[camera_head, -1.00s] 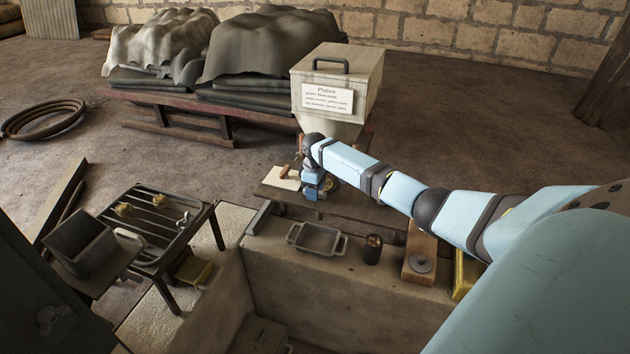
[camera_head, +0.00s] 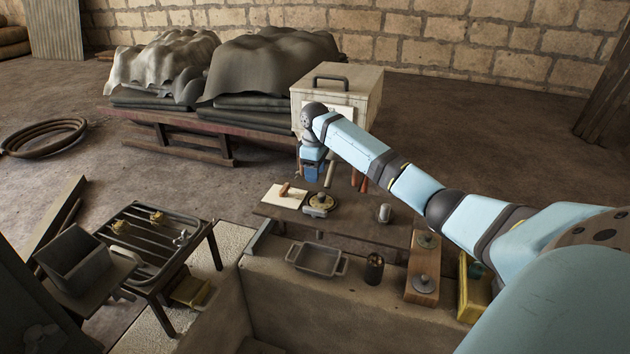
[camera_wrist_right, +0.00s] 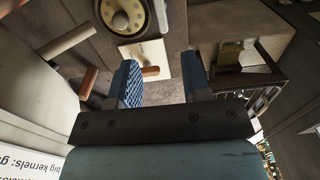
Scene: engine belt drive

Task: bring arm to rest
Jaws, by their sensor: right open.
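My right gripper (camera_head: 313,172) hangs above the far wooden bench (camera_head: 345,228), close in front of the pale box with the handle (camera_head: 362,84). In the right wrist view its two blue fingers (camera_wrist_right: 161,80) stand apart with nothing held between them. A round brass-and-dark piece (camera_head: 320,203) lies on the bench below the gripper, apart from it; it also shows in the right wrist view (camera_wrist_right: 124,18). Beside it is a white board (camera_head: 277,199) with a wooden-handled tool (camera_head: 287,188). My left gripper is not in view.
Several handles stand or hang in front of the box. A metal tray (camera_head: 317,260), a dark cup (camera_head: 374,268) and a wooden block with knobs (camera_head: 423,270) sit on the near ledge. A slatted rack (camera_head: 150,240) stands at left. Brown floor is open at right.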

